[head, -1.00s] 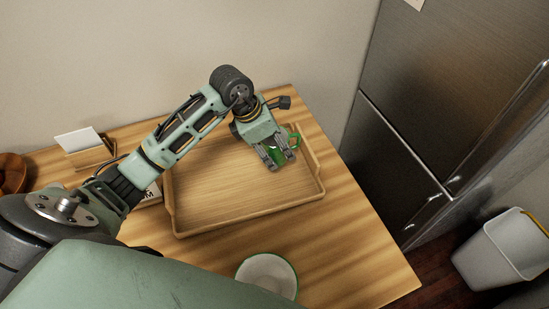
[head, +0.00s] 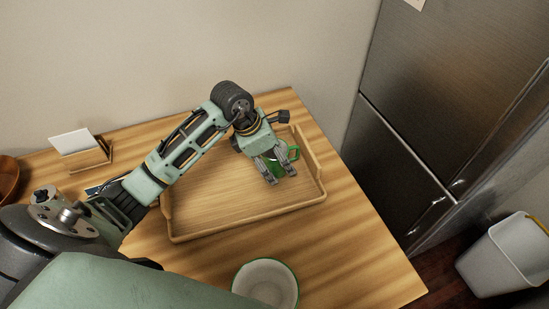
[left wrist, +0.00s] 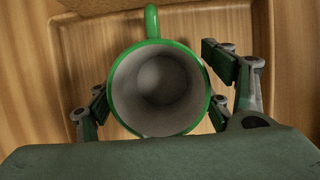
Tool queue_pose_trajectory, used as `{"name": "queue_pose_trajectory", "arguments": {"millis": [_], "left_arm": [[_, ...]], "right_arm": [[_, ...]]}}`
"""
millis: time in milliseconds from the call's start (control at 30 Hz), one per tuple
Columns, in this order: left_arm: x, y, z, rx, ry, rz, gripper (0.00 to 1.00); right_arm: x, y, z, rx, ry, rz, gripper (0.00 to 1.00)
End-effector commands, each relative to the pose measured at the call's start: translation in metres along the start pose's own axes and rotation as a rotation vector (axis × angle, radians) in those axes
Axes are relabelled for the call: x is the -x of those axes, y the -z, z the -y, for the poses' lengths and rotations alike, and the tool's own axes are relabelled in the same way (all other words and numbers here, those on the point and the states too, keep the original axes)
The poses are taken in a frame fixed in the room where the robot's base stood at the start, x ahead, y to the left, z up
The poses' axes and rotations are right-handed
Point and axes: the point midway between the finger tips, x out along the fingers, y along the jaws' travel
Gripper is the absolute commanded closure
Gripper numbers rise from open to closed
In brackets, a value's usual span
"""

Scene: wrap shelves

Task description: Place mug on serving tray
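The green mug (head: 276,168) stands inside the wooden serving tray (head: 245,212), near its far right corner. In the left wrist view the mug (left wrist: 160,90) is seen from above, upright and empty, with a pale inside and its handle toward the tray wall. My left gripper (head: 281,171) is low over the tray with its fingers on either side of the mug. In the wrist view a small gap shows between the right finger and the mug; contact on the left side is unclear. The fingers hide part of the mug in the head view. My right gripper is not in view.
A white bowl-like vessel with a green rim (head: 266,283) stands on the wooden table (head: 352,240) at the near edge. A card holder (head: 88,155) and a brown bowl (head: 6,172) are at left. The fridge (head: 440,100) and a bin (head: 505,258) stand at right.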

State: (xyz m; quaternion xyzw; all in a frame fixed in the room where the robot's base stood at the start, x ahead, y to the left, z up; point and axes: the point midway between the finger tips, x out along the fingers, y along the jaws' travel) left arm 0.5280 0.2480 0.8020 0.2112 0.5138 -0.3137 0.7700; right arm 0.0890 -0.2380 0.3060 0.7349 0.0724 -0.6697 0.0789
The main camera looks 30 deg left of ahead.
Motion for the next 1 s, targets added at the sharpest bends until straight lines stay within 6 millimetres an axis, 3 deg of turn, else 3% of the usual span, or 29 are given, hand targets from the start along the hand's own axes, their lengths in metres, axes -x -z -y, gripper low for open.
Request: {"name": "queue_pose_trajectory", "arguments": {"millis": [367,800,1000], "left_arm": [[0.008,-0.002,0.0,-0.001,-0.001,0.002,0.26],[0.096,-0.001,-0.001,-0.002,-0.005,0.001,0.26],[0.119,-0.002,0.0,-0.001,-0.001,0.001,0.26]], "right_arm": [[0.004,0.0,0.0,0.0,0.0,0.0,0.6],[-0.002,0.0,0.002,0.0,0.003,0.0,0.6],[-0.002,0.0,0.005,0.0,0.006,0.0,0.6]]}}
